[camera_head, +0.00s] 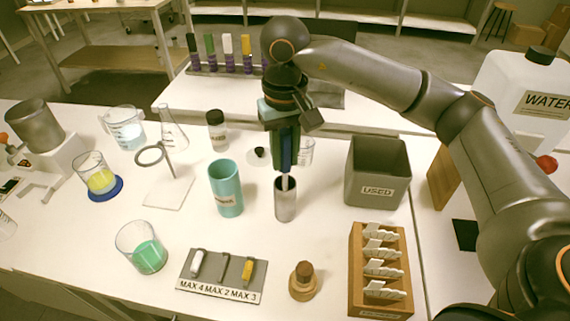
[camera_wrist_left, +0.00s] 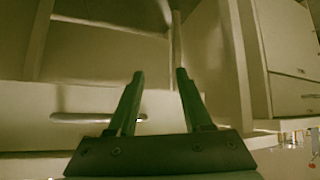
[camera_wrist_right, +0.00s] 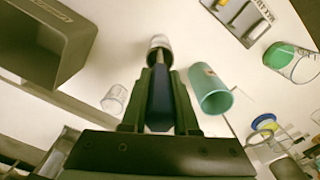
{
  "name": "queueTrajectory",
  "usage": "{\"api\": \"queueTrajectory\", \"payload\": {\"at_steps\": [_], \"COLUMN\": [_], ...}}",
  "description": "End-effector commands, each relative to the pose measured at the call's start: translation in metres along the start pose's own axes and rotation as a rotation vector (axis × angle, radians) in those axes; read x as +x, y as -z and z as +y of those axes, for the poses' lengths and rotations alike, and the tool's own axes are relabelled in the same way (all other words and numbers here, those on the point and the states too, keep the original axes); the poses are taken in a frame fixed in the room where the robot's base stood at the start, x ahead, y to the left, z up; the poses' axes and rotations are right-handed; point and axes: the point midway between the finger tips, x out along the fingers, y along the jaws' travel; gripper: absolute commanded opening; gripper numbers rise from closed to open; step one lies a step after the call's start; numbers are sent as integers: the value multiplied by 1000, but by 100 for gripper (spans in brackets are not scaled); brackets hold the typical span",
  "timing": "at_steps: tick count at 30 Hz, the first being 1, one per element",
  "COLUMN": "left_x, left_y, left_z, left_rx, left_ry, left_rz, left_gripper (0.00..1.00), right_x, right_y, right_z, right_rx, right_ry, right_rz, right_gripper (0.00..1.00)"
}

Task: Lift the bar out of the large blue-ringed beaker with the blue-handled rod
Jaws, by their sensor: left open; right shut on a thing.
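My right gripper (camera_head: 286,165) is shut on the dark blue handle (camera_wrist_right: 160,100) of the rod, held upright. The rod's pale lower end reaches into a metal cup (camera_head: 286,207), which also shows in the right wrist view (camera_wrist_right: 160,42). The rod's tip is hidden inside. A glass beaker with yellow liquid (camera_head: 98,178) stands on a blue ring-like base (camera_head: 106,191) at the left, well apart from the gripper. I cannot make out a bar in it. My left gripper (camera_wrist_left: 160,75) is open and empty, facing drawer fronts.
A teal cup (camera_head: 226,188) stands just left of the metal cup. A grey "USED" bin (camera_head: 377,172) is to its right. A labelled holder (camera_head: 222,292) with several small bars, a green-liquid beaker (camera_head: 147,252) and a wooden rack (camera_head: 357,285) are in front. A ring stand (camera_head: 165,190) stands between.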

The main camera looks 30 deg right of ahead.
Motion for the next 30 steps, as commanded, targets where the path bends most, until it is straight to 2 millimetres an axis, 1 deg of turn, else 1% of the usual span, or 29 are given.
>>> {"api": "queueTrajectory", "payload": {"at_steps": [2,13,17,20,23,26,27,30], "left_x": [0,0,-1,-1,-1,-2,-4,-8], "left_y": [0,1,2,2,3,4,6,11], "left_z": [0,0,0,0,0,0,1,0], "left_rx": [0,0,0,0,0,0,0,1], "left_ry": [0,0,-1,-1,-1,-1,-1,2], "left_rz": [0,2,3,4,4,5,6,13], "left_gripper": [50,50,50,50,50,50,50,50], "right_x": [0,-1,-7,-17,-33,-54,-66,-90], "right_y": [0,0,1,1,1,1,1,1], "right_z": [0,0,0,0,0,-1,0,0], "right_rx": [0,0,0,0,1,0,1,1], "right_ry": [0,1,1,1,2,2,2,0], "right_rz": [0,1,3,3,5,6,7,7], "right_gripper": [0,0,0,0,0,0,0,0]}}
